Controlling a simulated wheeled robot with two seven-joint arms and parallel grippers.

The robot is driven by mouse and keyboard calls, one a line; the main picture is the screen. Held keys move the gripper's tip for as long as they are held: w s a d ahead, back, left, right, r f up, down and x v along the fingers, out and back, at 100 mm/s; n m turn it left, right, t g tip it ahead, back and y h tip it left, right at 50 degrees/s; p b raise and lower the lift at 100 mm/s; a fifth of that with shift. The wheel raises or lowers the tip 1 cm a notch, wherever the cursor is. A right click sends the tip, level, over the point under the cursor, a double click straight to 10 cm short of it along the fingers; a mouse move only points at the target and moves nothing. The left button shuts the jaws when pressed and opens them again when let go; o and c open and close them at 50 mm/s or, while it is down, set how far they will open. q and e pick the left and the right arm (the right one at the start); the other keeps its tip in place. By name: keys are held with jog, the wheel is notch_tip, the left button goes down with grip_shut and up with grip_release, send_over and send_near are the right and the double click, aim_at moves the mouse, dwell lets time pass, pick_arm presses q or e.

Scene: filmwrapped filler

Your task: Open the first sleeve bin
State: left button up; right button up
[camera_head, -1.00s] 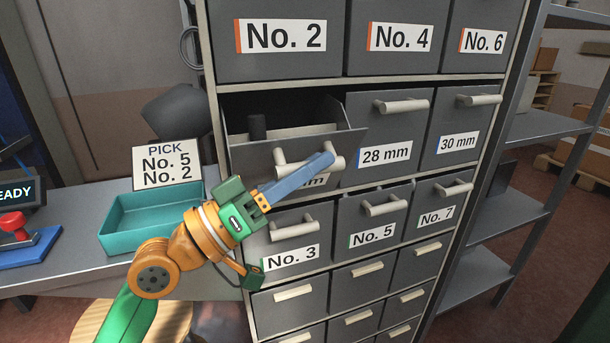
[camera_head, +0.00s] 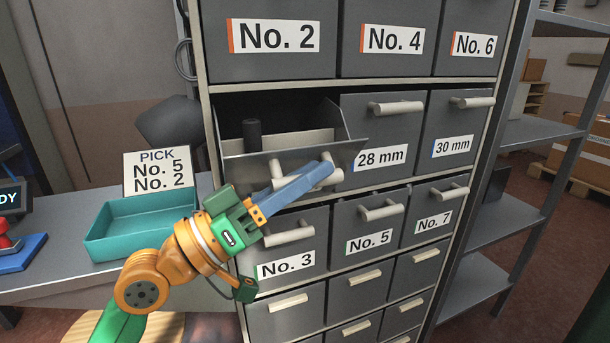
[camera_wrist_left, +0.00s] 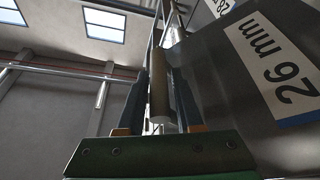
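The open bin (camera_head: 245,172) is pulled part-way out of the cabinet, left of the 28 mm bin (camera_head: 380,156). Its label reads 26 mm in the left wrist view (camera_wrist_left: 273,58); in the head view my gripper hides it. A dark cylinder (camera_head: 252,132) stands upright inside it. My left gripper (camera_head: 325,168) is at the bin's front, its fingers on either side of the pale bar handle (camera_head: 337,178). In the left wrist view the handle (camera_wrist_left: 160,88) lies between the fingers, which look closed on it. My right gripper is out of view.
The 30 mm bin (camera_head: 453,146) and No. 3 bin (camera_head: 287,265) are shut. A teal tray (camera_head: 150,232) stands on the left bench before a sign (camera_head: 161,172) reading PICK No. 5 No. 2. A metal shelf (camera_head: 500,225) is on the right.

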pick_arm(q)
jog(key=b+v, duration=0.3)
jog(key=v, duration=0.4)
